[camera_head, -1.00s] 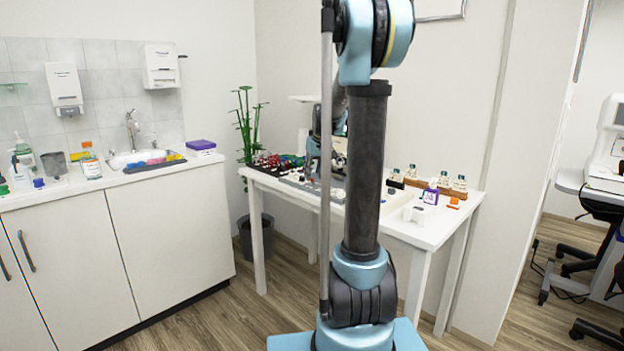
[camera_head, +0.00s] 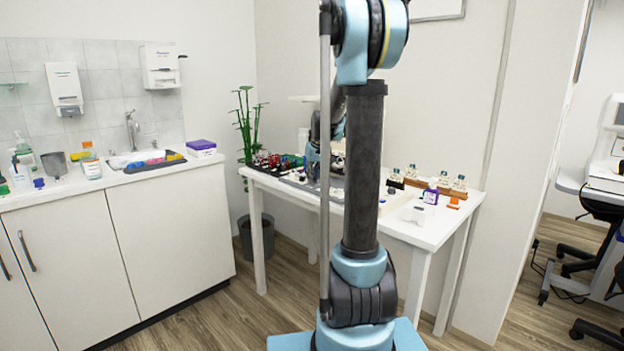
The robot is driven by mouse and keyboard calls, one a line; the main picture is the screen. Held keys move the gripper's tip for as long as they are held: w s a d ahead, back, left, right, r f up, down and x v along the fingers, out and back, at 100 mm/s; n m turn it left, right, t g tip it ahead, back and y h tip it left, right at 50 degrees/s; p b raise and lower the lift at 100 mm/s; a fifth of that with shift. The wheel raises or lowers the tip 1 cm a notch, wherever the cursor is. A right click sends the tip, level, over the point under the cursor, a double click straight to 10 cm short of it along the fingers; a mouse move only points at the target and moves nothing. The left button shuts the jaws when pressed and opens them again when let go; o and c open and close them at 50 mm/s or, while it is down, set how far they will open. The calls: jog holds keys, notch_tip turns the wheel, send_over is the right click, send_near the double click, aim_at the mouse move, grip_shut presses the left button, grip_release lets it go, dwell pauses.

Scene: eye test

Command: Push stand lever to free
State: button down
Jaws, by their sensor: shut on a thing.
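A white table (camera_head: 432,232) stands against the back wall, with small items along its top. The outer part of my arm (camera_head: 312,150) reaches down over the left half of the table, behind my own column. My gripper's fingers cannot be made out; the pole and column cover that spot. I cannot pick out the stand or its lever among the small items. What the gripper touches is hidden.
Red and dark small items (camera_head: 265,160) crowd the table's left end. A purple-labelled bottle (camera_head: 430,193), an orange item (camera_head: 454,203) and a brown rack of bottles (camera_head: 458,188) stand at the right. The floor in front is clear.

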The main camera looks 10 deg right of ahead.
aim_at(318, 185)
jog(key=g+y, duration=0.1)
jog(key=w+d+y, duration=0.1)
jog(key=shift+d+r+m+g+y, duration=0.1)
jog(key=shift+d+m+g+y, duration=0.1)
jog(key=shift+m+g+y, duration=0.15)
jog(key=shift+w+d+m+g+y, duration=0.2)
jog(key=shift+d+g+y, duration=0.1)
jog(key=shift+g+y, duration=0.3)
jog(key=shift+w+d+m+g+y, duration=0.15)
jog(key=shift+d+g+y, duration=0.2)
jog(key=shift+y, duration=0.4)
jog(key=c, duration=1.6)
grip_release()
jog(key=v, duration=1.1)
jog(key=shift+w+d+r, duration=0.1)
jog(key=shift+d+r, duration=0.15)
jog(key=shift+d, duration=0.05)
jog(key=shift+a, duration=0.1)
